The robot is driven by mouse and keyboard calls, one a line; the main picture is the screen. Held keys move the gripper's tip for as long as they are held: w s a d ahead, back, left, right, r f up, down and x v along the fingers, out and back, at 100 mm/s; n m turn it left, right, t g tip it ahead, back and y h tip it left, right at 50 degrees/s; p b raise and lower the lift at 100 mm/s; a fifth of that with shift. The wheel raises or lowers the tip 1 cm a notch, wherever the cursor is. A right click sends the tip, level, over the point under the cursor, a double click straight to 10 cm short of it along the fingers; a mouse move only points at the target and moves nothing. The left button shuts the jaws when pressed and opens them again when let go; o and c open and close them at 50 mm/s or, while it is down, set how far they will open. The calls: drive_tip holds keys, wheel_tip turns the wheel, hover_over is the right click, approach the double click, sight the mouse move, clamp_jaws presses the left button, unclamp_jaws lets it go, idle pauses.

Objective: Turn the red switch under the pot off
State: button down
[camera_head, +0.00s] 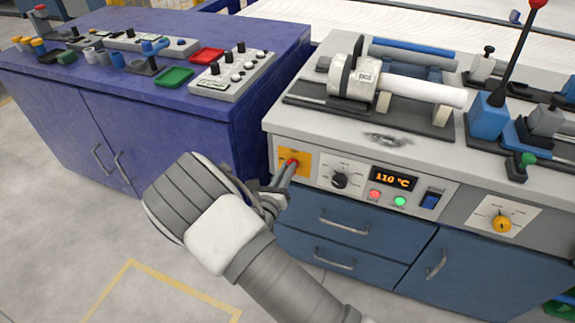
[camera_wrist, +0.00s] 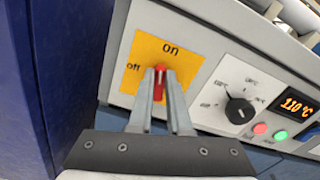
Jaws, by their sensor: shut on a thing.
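The red switch (camera_wrist: 159,80) sits on a yellow plate (camera_wrist: 140,52) marked "on" at the top and "off" at the left in the wrist view. Its handle stands roughly upright, with its upper end towards "on". My gripper (camera_wrist: 160,72) is shut on the switch, one finger on each side. In the head view my gripper (camera_head: 290,166) reaches the yellow plate (camera_head: 303,155) on the bench front.
Beside the plate are a black knob (camera_head: 340,180), a display (camera_head: 393,178) reading 110 °C, a red button (camera_head: 375,195), a green button (camera_head: 400,201) and a blue rocker switch (camera_head: 430,200). A blue cabinet (camera_head: 150,110) stands close on the left.

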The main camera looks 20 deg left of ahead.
drive_tip(key=shift+a+f+n+p, duration=0.2)
drive_tip(key=shift+n+p, duration=0.9)
drive_tip(key=shift+n, duration=1.35)
drive_tip(key=shift+a+f+n+p, duration=0.1)
drive_tip(key=shift+f+n+p, duration=0.15)
drive_tip(key=shift+n+p, duration=1.5)
drive_tip(key=shift+a+f+n+p, duration=0.15)
drive_tip(key=shift+n+p, duration=0.25)
drive_tip(key=shift+n, duration=2.7)
drive_tip(key=shift+f, duration=0.1)
drive_tip(key=c, duration=0.9)
unclamp_jaws()
drive_tip(key=shift+o, duration=0.2)
drive_tip(key=s+a+p, duration=0.1)
drive_tip(key=s+p, duration=0.1)
drive_tip(key=s, duration=1.5)
drive_tip(key=shift+s+a, duration=0.15)
drive_tip(key=shift+s, duration=0.05)
